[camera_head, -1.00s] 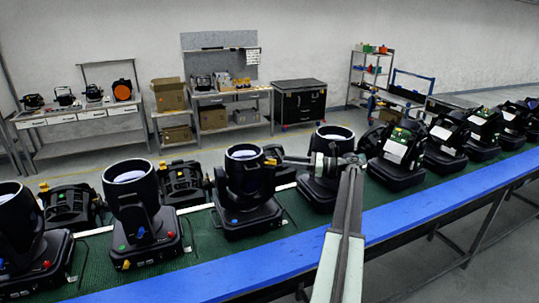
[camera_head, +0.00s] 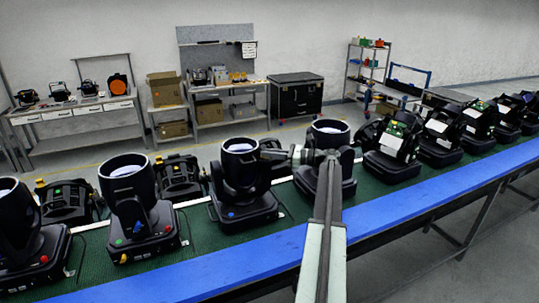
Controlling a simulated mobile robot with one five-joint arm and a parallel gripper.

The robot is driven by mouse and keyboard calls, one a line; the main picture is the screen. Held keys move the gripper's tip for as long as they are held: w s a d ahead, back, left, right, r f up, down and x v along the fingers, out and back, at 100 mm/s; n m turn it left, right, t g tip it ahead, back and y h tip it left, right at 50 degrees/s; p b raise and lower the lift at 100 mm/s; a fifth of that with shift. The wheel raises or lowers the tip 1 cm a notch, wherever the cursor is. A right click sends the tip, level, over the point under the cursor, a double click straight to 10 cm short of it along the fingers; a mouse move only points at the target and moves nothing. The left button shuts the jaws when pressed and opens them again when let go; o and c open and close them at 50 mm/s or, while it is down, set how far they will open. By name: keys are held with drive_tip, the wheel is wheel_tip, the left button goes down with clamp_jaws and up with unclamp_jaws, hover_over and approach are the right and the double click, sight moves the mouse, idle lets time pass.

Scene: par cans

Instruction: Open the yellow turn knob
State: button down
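Small yellow knobs show on the black par cans. One yellow knob (camera_head: 123,258) is low on the front of the base of the second can from the left (camera_head: 130,195). Another yellow knob (camera_head: 159,160) is on a black unit behind the row. My gripper (camera_head: 270,154) points left, close to the right side of the upright can in the middle (camera_head: 240,180). No yellow shows at its fingertips now, and I cannot tell whether it touches the can. The gripper is small and dark, so its opening is unclear.
The cans stand on a green conveyor (camera_head: 200,250) with a blue front rail (camera_head: 230,268). Several more cans with white labels continue to the right. Workbenches (camera_head: 80,115) and a black case (camera_head: 297,97) stand behind. My arm crosses the rail from below.

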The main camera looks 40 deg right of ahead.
drive_tip(key=shift+a+m+t+h, duration=0.1)
drive_tip(key=shift+m+t+h, duration=0.2)
drive_tip(key=shift+h, duration=0.1)
drive_tip(key=m+h, duration=0.1)
drive_tip(key=h, duration=0.1)
drive_tip(key=m+t+h, duration=0.1)
drive_tip(key=shift+s+a+m+t+h, duration=0.2)
drive_tip(key=shift+m+t+h, duration=0.1)
drive_tip(key=shift+h, duration=0.1)
drive_tip(key=m+h, duration=0.1)
drive_tip(key=h, duration=0.1)
drive_tip(key=m+h, duration=0.2)
drive_tip(key=h, duration=0.1)
drive_tip(key=shift+a+m+t+h, duration=0.1)
drive_tip(key=shift+m+t+h, duration=0.2)
drive_tip(key=shift+t, duration=0.1)
drive_tip(key=m+g+h, duration=0.1)
drive_tip(key=m+h, duration=0.1)
drive_tip(key=h, duration=0.2)
drive_tip(key=m+g+h, duration=0.1)
drive_tip(key=m+h, duration=0.2)
drive_tip(key=shift+w+h, duration=0.2)
drive_tip(key=shift+h, duration=0.2)
drive_tip(key=shift+m+g+h, duration=1.2)
drive_tip(key=shift+m+h, duration=0.3)
drive_tip(key=shift+h, duration=0.3)
drive_tip(key=c, duration=1.5)
unclamp_jaws()
drive_tip(key=shift+c, duration=0.2)
